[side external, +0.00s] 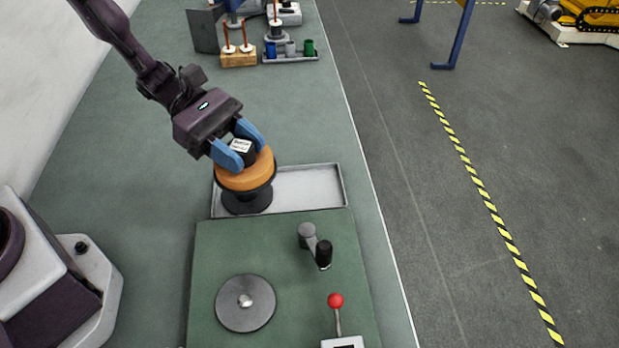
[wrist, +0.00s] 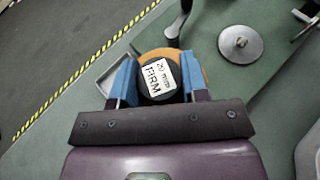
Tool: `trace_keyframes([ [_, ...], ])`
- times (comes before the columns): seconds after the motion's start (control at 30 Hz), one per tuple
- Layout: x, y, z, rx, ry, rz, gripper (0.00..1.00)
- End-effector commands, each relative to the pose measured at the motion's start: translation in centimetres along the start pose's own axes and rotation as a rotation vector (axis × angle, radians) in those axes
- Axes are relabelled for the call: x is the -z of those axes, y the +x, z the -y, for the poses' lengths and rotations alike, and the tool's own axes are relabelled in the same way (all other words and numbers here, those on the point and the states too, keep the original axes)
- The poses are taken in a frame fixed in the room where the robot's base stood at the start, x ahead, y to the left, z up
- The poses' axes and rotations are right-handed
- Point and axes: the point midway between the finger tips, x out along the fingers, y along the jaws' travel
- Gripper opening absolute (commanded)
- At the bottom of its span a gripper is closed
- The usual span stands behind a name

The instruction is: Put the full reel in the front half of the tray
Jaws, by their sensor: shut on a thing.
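The full reel (side external: 246,173) is a wide orange copper-coloured roll with black flanges and a black hub, seen upright in the side view. Its hub top carries a white label (wrist: 158,77) with "20 mm" and a second line that I cannot read surely. My gripper (side external: 240,147) has its blue fingers shut on the black hub from both sides, also in the wrist view (wrist: 157,82). The shallow grey tray (side external: 315,187) has its left part behind and under the reel. I cannot tell whether the lower flange touches the tray floor. The tray's right part is empty.
A green base plate (side external: 213,255) adjoins the tray, with a grey disc (side external: 246,303), a crank with a black handle (side external: 323,253) and a red-knobbed lever (side external: 336,301). A wooden peg block (side external: 238,59) and a rack of coloured cups (side external: 291,55) stand at the far end.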

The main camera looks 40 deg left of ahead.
Motion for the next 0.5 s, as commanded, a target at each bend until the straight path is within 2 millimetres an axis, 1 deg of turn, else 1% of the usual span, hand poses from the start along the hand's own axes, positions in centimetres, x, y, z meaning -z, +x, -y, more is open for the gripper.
trace_keyframes([
  [0.03, 0.3, 0.9, -1.1, 0.003, 0.003, 0.002, 0.15],
  [0.1, 0.7, 2.0, -2.6, 0.003, 0.002, 0.002, 0.15],
  [0.27, 1.7, 4.3, -6.2, 0.002, 0.004, 0.000, 0.15],
  [0.3, 2.4, 4.9, -6.7, 0.003, -0.001, 0.000, 0.15],
  [0.4, 4.0, 6.3, -8.1, 0.002, -0.001, 0.000, 0.15],
  [0.5, 5.0, 7.3, -9.1, 0.002, 0.000, 0.000, 0.15],
])
